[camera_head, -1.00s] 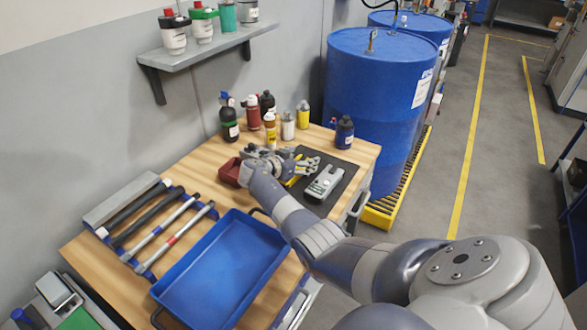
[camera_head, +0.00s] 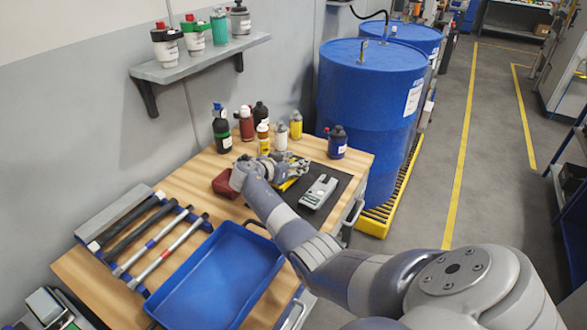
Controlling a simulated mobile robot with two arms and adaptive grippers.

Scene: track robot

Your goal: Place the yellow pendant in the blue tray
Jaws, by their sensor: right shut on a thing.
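The yellow pendant (camera_head: 287,184) shows as a small yellow piece at my right gripper (camera_head: 295,170), over the dark mat on the workbench. My right gripper is shut on it, and the fingers and wrist hide most of it. I cannot tell whether the pendant is clear of the mat. The blue tray (camera_head: 220,276) lies empty at the front of the bench, nearer to me than the gripper. My left gripper is not in view.
A grey device (camera_head: 319,191) lies on the dark mat (camera_head: 338,178) right of the gripper. A red box (camera_head: 226,183) sits left of it. Several bottles stand behind. Hammers (camera_head: 153,233) lie left of the tray. Blue drums (camera_head: 367,110) stand beyond the bench.

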